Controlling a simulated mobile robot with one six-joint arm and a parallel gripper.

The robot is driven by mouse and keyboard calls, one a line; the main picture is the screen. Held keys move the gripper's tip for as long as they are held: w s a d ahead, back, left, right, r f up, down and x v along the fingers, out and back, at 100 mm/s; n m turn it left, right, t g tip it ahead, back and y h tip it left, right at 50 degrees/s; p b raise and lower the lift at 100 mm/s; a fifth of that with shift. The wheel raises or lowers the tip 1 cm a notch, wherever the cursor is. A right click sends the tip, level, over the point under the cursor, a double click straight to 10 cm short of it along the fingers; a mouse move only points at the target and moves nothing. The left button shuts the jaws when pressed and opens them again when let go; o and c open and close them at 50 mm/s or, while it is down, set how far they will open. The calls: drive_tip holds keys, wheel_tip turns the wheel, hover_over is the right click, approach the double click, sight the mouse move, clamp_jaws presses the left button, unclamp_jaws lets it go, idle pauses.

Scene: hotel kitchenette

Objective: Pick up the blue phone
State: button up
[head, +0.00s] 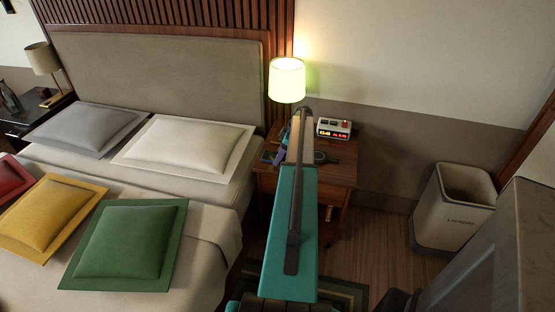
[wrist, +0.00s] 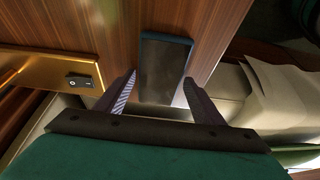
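The phone (wrist: 165,70) shows in the wrist view as a dark, flat rectangle with a blue edge. It lies on the wooden top of the nightstand (head: 338,172). My gripper (wrist: 158,90) is open, with one finger to each side of the phone's near end in the wrist view. I cannot tell whether the fingers touch it or how high they are above the wood. In the head view my arm covers much of the nightstand, and the phone cannot be made out clearly.
A lit lamp (head: 287,80) and a clock radio (head: 334,128) stand on the nightstand. A gold base with a black switch (wrist: 80,81) is left of the fingers in the wrist view. The bed with pillows (head: 130,240) is left; a laundry bin (head: 450,215) stands right.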

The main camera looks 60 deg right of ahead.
drive_tip(key=c, duration=0.8)
drive_tip(key=shift+r, duration=0.2)
drive_tip(key=shift+r, duration=0.5)
drive_tip(key=shift+r+b, duration=0.45)
drive_tip(key=shift+r, duration=0.5)
drive_tip(key=s+a, duration=0.2)
drive_tip(key=s, duration=0.3)
drive_tip(key=s+a+r+b, duration=0.1)
drive_tip(key=s+a, duration=0.1)
drive_tip(key=s, duration=0.2)
drive_tip(key=s+a+b, duration=0.1)
drive_tip(key=s+a, duration=0.1)
drive_tip(key=s, duration=0.3)
drive_tip(key=shift+s+a+r, duration=0.15)
drive_tip(key=shift+s+r, duration=0.2)
